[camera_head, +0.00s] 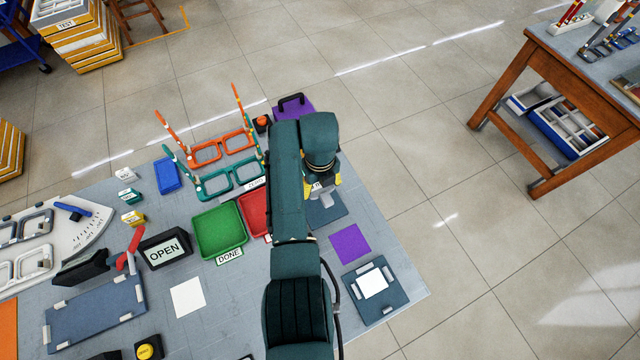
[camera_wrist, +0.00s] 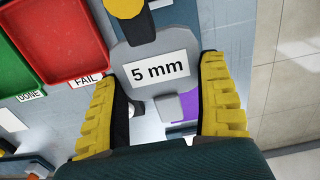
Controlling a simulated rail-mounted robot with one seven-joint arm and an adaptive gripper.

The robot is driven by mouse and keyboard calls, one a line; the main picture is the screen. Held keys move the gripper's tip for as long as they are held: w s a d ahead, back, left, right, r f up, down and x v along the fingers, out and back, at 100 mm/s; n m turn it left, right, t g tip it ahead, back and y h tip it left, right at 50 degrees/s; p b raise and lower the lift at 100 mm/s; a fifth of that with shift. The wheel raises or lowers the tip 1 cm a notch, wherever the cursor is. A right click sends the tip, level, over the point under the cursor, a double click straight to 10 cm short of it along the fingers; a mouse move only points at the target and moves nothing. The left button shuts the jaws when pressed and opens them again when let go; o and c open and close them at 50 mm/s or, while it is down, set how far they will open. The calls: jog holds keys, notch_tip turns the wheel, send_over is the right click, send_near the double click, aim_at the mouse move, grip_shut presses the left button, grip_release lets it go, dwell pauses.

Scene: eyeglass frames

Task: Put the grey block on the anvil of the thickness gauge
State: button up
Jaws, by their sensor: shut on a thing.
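The grey block (camera_wrist: 158,72) bears a white "5 mm" label and sits between the yellow fingers of my gripper (camera_wrist: 160,88) in the wrist view. My gripper is shut on it. In the head view my arm and wrist hide most of the gripper and block. What looks like the thickness gauge's blue-grey base (camera_head: 331,211) lies below my gripper in that view. The anvil cannot be made out. I cannot tell whether the block touches the gauge.
The red FAIL tray (camera_wrist: 60,35) and green DONE tray (camera_head: 219,231) lie left of my gripper. A purple mat (camera_head: 350,244) and a fixture with a white pad (camera_head: 374,283) lie nearer the front right. Orange and teal eyeglass frames (camera_head: 222,147) stand at the back.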

aim_at(320, 187)
jog(key=shift+r, duration=0.2)
notch_tip(320, 187, down, 6)
jog(key=b, duration=0.4)
jog(key=shift+f+b, duration=0.75)
jog(key=shift+f, duration=0.3)
dwell(0.7)
notch_tip(320, 187, up, 4)
jog(key=p, duration=0.4)
jog(key=shift+r, duration=0.1)
jog(key=shift+w, duration=0.1)
dwell(0.4)
